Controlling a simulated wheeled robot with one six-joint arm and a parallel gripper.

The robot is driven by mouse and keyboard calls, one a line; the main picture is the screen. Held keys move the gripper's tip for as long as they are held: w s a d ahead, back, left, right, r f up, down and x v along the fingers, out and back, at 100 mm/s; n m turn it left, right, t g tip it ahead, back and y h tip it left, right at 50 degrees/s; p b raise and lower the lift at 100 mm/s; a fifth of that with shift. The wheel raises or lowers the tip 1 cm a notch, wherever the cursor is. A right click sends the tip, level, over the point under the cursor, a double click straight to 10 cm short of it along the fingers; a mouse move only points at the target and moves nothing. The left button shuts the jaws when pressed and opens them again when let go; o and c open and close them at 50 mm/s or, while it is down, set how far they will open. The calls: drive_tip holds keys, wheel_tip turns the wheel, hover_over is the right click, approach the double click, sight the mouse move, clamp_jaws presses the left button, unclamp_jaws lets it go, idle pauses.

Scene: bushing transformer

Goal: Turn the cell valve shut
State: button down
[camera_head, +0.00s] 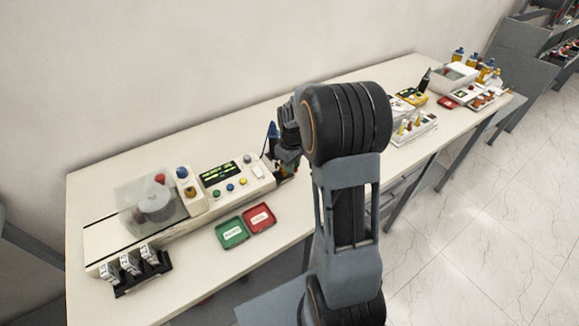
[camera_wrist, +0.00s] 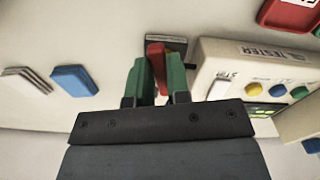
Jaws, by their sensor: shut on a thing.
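My gripper (camera_wrist: 158,82) has its green fingers on both sides of a red upright handle (camera_wrist: 157,62) and is shut on it. The handle stands at a dark plate (camera_wrist: 170,42) on the bench, beside the tester; I take it for the cell valve's handle. How far it is turned I cannot tell. In the head view my gripper (camera_head: 284,162) is at the right end of the tester (camera_head: 238,180), partly hidden by my arm. The red handle is not clear there.
A green tray (camera_head: 232,233) and a red tray (camera_head: 259,218) lie in front of the tester. A blue block (camera_wrist: 74,80) and a white stack (camera_wrist: 28,84) are left of the gripper in the wrist view. A black rack (camera_head: 141,273) stands at the front left.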

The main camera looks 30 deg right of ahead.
drive_tip(key=n, duration=0.2)
drive_tip(key=d+n, duration=0.1)
drive_tip(key=shift+w+n+b, duration=0.35)
drive_tip(key=shift+n+b, duration=0.05)
drive_tip(key=n, duration=0.2)
drive_tip(key=w+n, duration=0.1)
drive_tip(key=shift+d+n+b, duration=0.3)
drive_tip(key=shift+d, duration=0.05)
drive_tip(key=n, duration=0.1)
drive_tip(key=w+n, duration=0.1)
drive_tip(key=n, duration=0.1)
drive_tip(key=shift+d+n, duration=0.2)
drive_tip(key=shift+n, duration=0.1)
drive_tip(key=shift+w+n+b, duration=0.2)
drive_tip(key=shift+w+n, duration=0.1)
drive_tip(key=shift+n, duration=0.65)
drive_tip(key=shift+w+n+b, duration=0.15)
drive_tip(key=shift+w+n, duration=0.1)
drive_tip(key=shift+n, duration=0.7)
drive_tip(key=c, duration=1.1)
unclamp_jaws()
drive_tip(key=shift+r, duration=0.1)
wheel_tip(320, 180, up, 14)
drive_tip(key=shift+f+b, duration=0.2)
drive_tip(key=shift+b, duration=0.2)
